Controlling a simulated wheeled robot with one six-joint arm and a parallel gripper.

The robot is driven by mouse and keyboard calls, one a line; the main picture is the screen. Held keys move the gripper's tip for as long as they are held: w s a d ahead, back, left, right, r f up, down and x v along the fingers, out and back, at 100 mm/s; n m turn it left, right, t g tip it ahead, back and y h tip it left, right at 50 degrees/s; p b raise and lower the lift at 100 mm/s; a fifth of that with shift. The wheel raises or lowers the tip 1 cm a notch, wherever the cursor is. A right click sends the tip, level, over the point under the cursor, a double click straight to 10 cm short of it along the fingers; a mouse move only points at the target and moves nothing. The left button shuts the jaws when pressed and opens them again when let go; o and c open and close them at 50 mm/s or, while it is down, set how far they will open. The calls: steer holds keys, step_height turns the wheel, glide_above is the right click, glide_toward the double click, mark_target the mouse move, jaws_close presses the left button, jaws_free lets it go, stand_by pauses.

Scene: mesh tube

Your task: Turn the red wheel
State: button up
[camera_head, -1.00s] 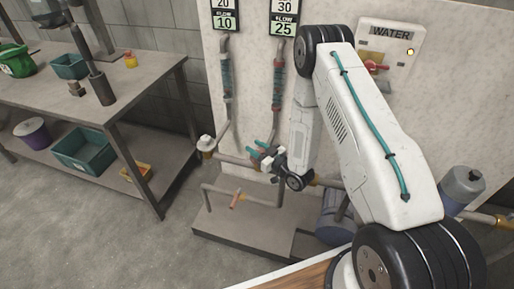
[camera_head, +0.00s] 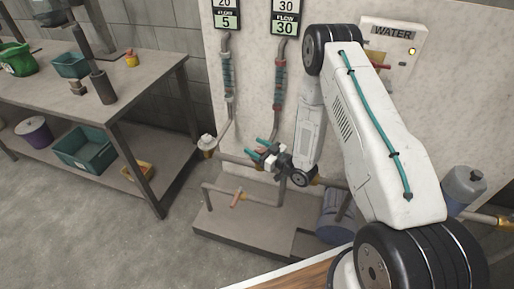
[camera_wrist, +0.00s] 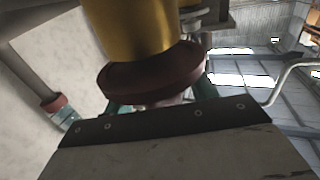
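The red wheel (camera_wrist: 150,78) is a dark red disc below a gold cylinder in the wrist view. My gripper's teal fingers show on both sides of the disc, partly hidden behind it. Contact with its rim cannot be made out. In the head view my gripper (camera_head: 258,152) is at the pipe in front of the pale panel. Its two teal fingers stand apart with a gap between them. The wheel itself cannot be made out clearly there. Two flow signs are above: the left (camera_head: 227,14) reads 20 over 5, the right (camera_head: 286,16) reads 30 over 30.
A grey platform (camera_head: 222,222) with low pipes and an orange-red handle (camera_head: 238,197) is below my gripper. A WATER box (camera_head: 394,40) with a lit yellow lamp is on the panel. A workbench (camera_head: 140,95) stands at the left. The floor in front is clear.

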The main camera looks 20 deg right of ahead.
mark_target(265, 152)
steer(key=v, duration=0.7)
steer(key=shift+s+d, duration=0.25)
steer(key=shift+s, duration=0.1)
steer(key=shift+r, duration=0.1)
